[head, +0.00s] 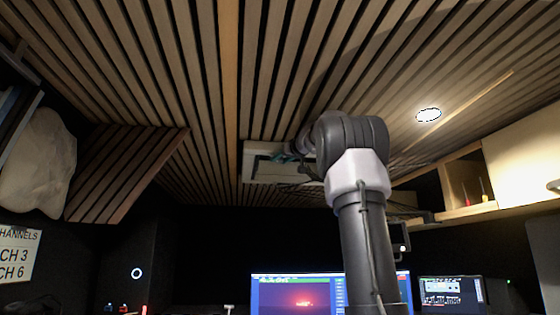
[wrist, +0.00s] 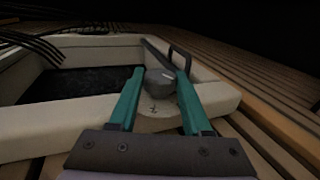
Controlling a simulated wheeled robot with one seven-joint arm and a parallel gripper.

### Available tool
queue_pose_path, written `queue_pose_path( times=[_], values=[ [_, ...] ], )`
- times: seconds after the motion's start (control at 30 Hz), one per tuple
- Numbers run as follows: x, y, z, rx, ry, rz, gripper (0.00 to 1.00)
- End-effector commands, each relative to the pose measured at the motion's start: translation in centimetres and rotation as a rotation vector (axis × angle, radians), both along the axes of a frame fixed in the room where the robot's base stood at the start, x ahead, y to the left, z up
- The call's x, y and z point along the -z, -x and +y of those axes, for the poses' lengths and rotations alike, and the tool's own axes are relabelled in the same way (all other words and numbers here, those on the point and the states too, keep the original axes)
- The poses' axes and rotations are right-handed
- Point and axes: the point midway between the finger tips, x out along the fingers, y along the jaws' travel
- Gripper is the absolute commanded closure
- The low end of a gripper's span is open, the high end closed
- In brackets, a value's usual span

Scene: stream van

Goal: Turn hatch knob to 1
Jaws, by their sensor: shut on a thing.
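The hatch knob (wrist: 160,83) is grey with a pale mark on its right side, and stands on a beige disc plate on the hatch frame's near right corner in the wrist view. A small dark marking shows on the plate below it; I cannot read it. My gripper (wrist: 160,73) has teal fingers on either side of the knob and is shut on it. In the head view the roof hatch (head: 256,170) is a pale frame in the slatted ceiling. My gripper (head: 284,157) is at it, partly behind my arm, and the knob is hidden.
A dark handle loop (wrist: 181,58) stands just beyond the knob. Wooden slats surround the hatch. An open shelf (head: 467,187) holds small tools at the right. Lit screens (head: 296,293) are below. A sign (head: 17,254) hangs at the left.

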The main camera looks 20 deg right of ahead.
Motion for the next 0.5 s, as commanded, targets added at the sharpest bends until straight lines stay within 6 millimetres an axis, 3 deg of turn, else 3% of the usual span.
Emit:
queue_pose_path(
  times=[0.37,0.4,0.47,0.5],
  values=[
    [0.18,-0.12,-0.07,-0.023,0.001,0.0,1.0],
    [0.17,-0.12,-0.07,-0.022,0.001,0.0,0.47],
    [0.16,-0.11,-0.06,-0.022,0.001,0.0,0.25],
    [0.13,-0.1,-0.05,-0.022,0.001,-0.001,0.21]
  ],
)
